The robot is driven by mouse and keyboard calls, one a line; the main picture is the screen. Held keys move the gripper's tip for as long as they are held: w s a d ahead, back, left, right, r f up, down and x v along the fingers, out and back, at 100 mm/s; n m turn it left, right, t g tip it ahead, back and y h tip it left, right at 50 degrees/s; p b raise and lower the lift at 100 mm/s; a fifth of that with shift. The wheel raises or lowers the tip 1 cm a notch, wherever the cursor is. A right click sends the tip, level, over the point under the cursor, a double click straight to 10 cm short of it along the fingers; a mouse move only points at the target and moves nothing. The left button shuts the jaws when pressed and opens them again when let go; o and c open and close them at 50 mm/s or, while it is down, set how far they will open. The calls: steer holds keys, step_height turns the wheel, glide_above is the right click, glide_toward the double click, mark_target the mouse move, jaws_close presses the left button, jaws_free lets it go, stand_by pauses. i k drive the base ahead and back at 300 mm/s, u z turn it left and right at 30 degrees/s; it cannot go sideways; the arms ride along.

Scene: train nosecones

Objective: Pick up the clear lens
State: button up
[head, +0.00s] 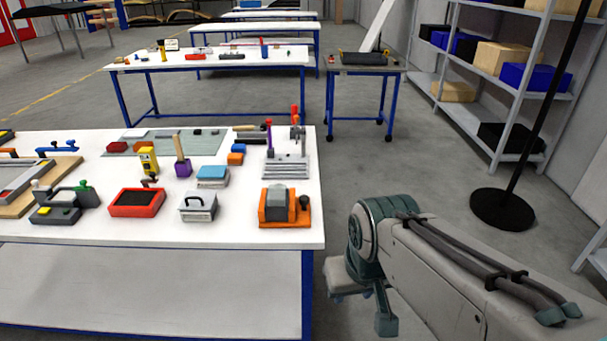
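I cannot pick out a clear lens among the small items on the near white workbench (270,225); at this size none shows plainly as one. My gripper (362,300) is at the lower right, off the bench's right edge and over the floor. It is partly hidden by my own arm, and its fingers do not show clearly enough to tell open from shut. Nothing is seen held in it.
The bench holds an orange device (284,220), a red tray (137,203), a grey lidded box (197,208), a blue box (213,176), a grey fixture (286,165) and other tools. Shelving (477,125) and a black pole (530,120) stand right. Floor right of the bench is partly clear.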

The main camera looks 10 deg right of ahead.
mark_target(276, 196)
steer(key=u, duration=0.15)
steer(key=i, duration=1.05)
steer(key=u, duration=0.65)
